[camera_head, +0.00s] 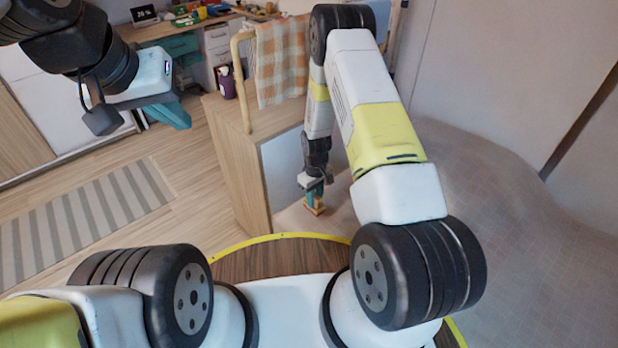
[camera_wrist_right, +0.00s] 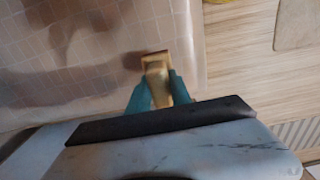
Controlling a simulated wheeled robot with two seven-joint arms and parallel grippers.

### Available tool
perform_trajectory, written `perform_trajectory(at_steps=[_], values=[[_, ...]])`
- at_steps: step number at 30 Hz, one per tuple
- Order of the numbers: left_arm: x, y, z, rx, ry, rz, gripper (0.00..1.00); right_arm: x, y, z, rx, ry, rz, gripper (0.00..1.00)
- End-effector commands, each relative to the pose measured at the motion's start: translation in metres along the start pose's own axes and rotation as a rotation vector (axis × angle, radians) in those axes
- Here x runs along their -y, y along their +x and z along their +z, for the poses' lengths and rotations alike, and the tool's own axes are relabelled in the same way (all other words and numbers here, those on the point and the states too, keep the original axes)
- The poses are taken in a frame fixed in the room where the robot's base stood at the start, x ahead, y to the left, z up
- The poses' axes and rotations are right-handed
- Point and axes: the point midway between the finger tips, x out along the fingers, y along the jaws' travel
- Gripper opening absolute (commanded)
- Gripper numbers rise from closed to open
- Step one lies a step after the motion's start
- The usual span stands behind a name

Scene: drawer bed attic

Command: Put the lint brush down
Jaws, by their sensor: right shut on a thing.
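My right gripper (camera_head: 314,197) reaches down beside the wooden panel and is shut on the lint brush. In the right wrist view the brush (camera_wrist_right: 156,68) is a small yellow-brown wooden piece between the teal fingers (camera_wrist_right: 156,92). Its outer end points at the pale, grid-patterned cover (camera_wrist_right: 70,45); I cannot tell whether it touches it. In the head view only a small orange-brown bit of the brush (camera_head: 316,210) shows below the fingers. My left gripper (camera_head: 172,115) is raised at the upper left, away from the brush; its finger gap cannot be made out.
The grid-patterned cover (camera_head: 500,190) spreads to the right. A wooden panel (camera_head: 232,160) with a checked cloth (camera_head: 281,62) on its rail stands left of my right gripper. A purple bottle (camera_head: 227,82) and a desk are behind. The floor with a striped rug (camera_head: 85,222) is clear.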

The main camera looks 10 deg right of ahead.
Motion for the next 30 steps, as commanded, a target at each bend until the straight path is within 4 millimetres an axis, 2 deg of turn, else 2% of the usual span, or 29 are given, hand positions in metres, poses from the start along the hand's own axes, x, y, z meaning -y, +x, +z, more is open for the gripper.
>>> perform_trajectory(at_steps=[5,12,23,24,27,30], values=[[0.0,0.0,0.0,0.0,0.0,0.0,0.0,-0.005,0.004,-0.006,0.001,0.001,-0.001,0.0],[0.0,0.0,0.0,0.0,0.0,0.0,0.0,-0.005,0.035,-0.005,0.002,0.001,-0.001,0.0],[0.0,0.0,0.0,0.0,0.0,0.0,0.0,-0.005,0.038,-0.006,0.0,0.001,0.0,0.0],[0.0,0.0,0.0,0.0,0.0,0.0,0.0,-0.005,0.039,-0.006,0.0,0.001,0.0,0.29],[0.0,0.0,0.0,0.0,0.0,0.0,0.0,-0.005,0.038,-0.006,0.0,0.001,0.0,0.47],[0.0,0.0,0.0,0.0,0.0,0.0,0.0,-0.005,0.038,-0.006,0.0,0.001,0.0,0.47]])
